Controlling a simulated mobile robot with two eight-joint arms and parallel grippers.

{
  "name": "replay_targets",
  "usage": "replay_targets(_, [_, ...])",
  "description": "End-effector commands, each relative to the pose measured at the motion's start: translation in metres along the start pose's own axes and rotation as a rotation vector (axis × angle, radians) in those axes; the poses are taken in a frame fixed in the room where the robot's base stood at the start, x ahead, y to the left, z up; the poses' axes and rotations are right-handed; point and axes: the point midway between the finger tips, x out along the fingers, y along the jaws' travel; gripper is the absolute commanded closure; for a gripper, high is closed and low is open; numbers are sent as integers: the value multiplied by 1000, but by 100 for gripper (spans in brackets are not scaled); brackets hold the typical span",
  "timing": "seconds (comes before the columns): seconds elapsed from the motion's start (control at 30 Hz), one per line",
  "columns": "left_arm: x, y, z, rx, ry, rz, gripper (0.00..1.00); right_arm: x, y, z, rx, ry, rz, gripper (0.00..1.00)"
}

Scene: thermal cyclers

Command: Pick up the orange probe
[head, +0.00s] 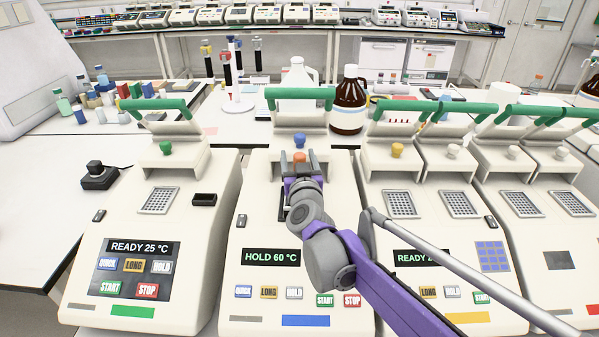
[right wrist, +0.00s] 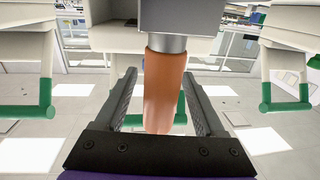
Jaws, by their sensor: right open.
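The orange probe (right wrist: 163,90) is a smooth cylinder with a silver collar at one end, against a grey block. In the head view its orange end (head: 299,158) shows at the middle thermal cycler (head: 262,215), which reads HOLD 60 °C. My right gripper (right wrist: 158,97) is open, with one finger on each side of the probe and a visible gap on both sides. In the head view my right gripper (head: 299,163) reaches over the middle cycler and hides part of its block. My left gripper is not in view.
The middle cycler's green-handled lid (head: 300,93) stands raised just behind my right gripper, with a blue knob (head: 299,140) below it. Other cyclers stand close on the left (head: 205,240) and right (head: 430,225). A brown bottle (head: 349,95) and a white jug (head: 293,78) stand behind.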

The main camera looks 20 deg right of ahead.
Motion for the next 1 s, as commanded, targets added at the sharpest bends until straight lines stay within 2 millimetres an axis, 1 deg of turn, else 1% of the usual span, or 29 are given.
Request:
replay_targets(0.2, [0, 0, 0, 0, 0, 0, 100, 1, 0, 0, 0, 0, 0, 29])
replay_targets(0.27, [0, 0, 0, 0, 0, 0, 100, 1, 0, 0, 0, 0, 0, 40])
replay_targets(0.3, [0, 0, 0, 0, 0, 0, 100, 1, 0, 0, 0, 0, 0, 47])
replay_targets(0.37, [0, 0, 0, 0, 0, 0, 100, 0, 0, 0, 0, 0, 0, 58])
replay_targets(0.4, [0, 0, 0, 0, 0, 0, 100, 0, 0, 0, 0, 0, 0, 65])
replay_targets(0.6, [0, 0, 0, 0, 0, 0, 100, 0, 0, 0, 0, 0, 0, 100])
replay_targets(0.9, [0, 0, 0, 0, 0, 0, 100, 0, 0, 0, 0, 0, 0, 100])
replay_targets(1.0, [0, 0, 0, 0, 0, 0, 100, 0, 0, -5, 0, 0, 0, 100])
